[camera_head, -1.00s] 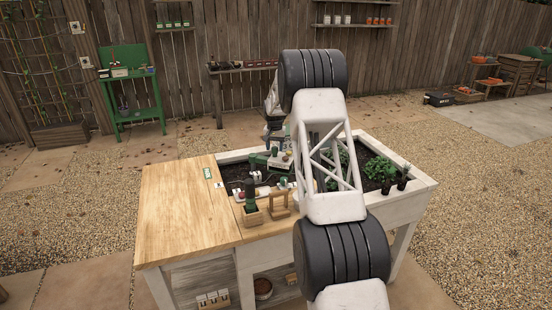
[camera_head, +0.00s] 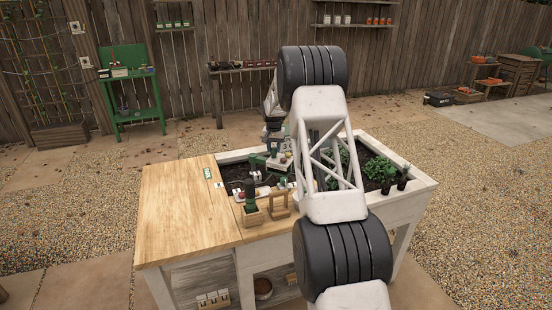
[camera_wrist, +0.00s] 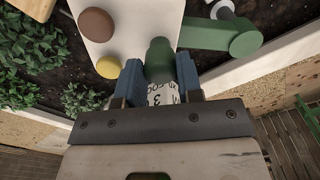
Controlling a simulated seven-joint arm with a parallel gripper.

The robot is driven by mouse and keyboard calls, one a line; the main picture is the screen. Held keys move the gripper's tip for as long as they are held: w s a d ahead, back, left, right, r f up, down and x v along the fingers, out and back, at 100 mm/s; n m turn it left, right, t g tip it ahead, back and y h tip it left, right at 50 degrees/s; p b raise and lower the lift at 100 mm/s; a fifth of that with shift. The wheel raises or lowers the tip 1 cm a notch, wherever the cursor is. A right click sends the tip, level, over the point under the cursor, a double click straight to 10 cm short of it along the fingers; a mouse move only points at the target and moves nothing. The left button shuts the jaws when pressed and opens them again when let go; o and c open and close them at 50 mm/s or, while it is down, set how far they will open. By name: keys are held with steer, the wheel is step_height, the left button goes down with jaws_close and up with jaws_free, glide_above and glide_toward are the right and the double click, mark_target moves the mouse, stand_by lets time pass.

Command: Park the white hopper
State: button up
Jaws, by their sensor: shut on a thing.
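In the wrist view, my gripper (camera_wrist: 160,88) has blue fingers shut on a green knob (camera_wrist: 159,58). A white numbered band (camera_wrist: 162,94) with a black 3 shows between the fingers. Beside the knob is a white panel (camera_wrist: 133,38) with a brown round cap and a yellow round cap. A green arm with a round end (camera_wrist: 243,40) reaches to the right. In the head view, a small white body (camera_head: 284,160) with green parts stands over the bed, below my wrist. I cannot tell for sure which white part is the hopper. My forearm partly hides it.
The planter bed (camera_head: 422,188) holds dark soil and leafy plants (camera_head: 378,169) at right. A wooden caddy with a green-handled tool (camera_head: 250,199) and a small wooden frame (camera_head: 279,205) stand at its front edge. The wooden tabletop (camera_head: 185,205) at left is mostly clear.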

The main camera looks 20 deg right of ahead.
steer(key=shift+s+a, duration=0.2)
steer(key=shift+a, duration=0.15)
steer(key=shift+s+a, duration=0.1)
steer(key=shift+a, duration=0.05)
steer(key=shift+o, duration=0.3)
steer(key=shift+s+a, duration=0.45)
steer(key=shift+a, duration=0.25)
steer(key=shift+o, duration=0.3)
steer(key=shift+s+a, duration=0.4)
steer(key=shift+a, duration=0.2)
steer(key=shift+c, duration=0.6)
steer(key=shift+a, duration=0.15)
